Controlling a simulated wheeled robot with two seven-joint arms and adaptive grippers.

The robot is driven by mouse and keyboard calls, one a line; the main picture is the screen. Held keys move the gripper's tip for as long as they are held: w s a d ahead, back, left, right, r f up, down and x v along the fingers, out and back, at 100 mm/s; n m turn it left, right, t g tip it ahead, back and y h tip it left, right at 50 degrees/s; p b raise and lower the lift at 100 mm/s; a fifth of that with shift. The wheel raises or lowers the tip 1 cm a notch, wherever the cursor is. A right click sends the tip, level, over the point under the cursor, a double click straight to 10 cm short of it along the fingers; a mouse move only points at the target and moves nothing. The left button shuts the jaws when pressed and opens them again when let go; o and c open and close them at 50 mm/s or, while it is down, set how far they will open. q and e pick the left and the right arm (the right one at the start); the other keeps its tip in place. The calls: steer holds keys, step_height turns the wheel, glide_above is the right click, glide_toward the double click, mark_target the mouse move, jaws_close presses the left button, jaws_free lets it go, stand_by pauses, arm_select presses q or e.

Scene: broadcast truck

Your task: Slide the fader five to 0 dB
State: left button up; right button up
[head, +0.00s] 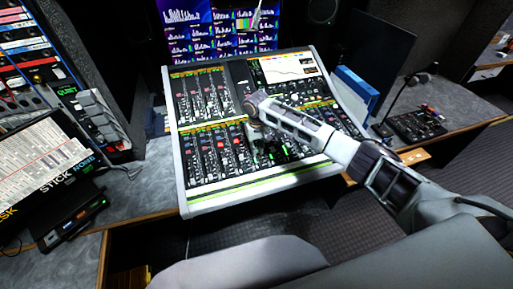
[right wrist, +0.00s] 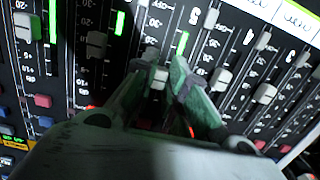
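The mixing console (head: 187,190) has a light frame and two banks of channel strips with faders. My right gripper (head: 262,142) reaches in from the right and points down at the lower bank, near its middle. In the right wrist view, the two greenish fingers (right wrist: 165,78) converge closely on both sides of a pale fader cap (right wrist: 159,78) and appear shut on it. My left gripper is not in view.
Neighbouring fader caps stand close by, one left (right wrist: 97,40) and one right (right wrist: 220,78). Monitors (head: 220,30) stand behind the console. An equipment rack (head: 45,70) is at the left, and a small black device (head: 415,125) lies on the right desk.

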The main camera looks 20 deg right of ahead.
steer(key=shift+o, duration=0.9)
steer(key=shift+r, duration=0.15)
step_height(320, 180, up, 12)
steer(key=shift+f, duration=0.2)
stand_by(0.4)
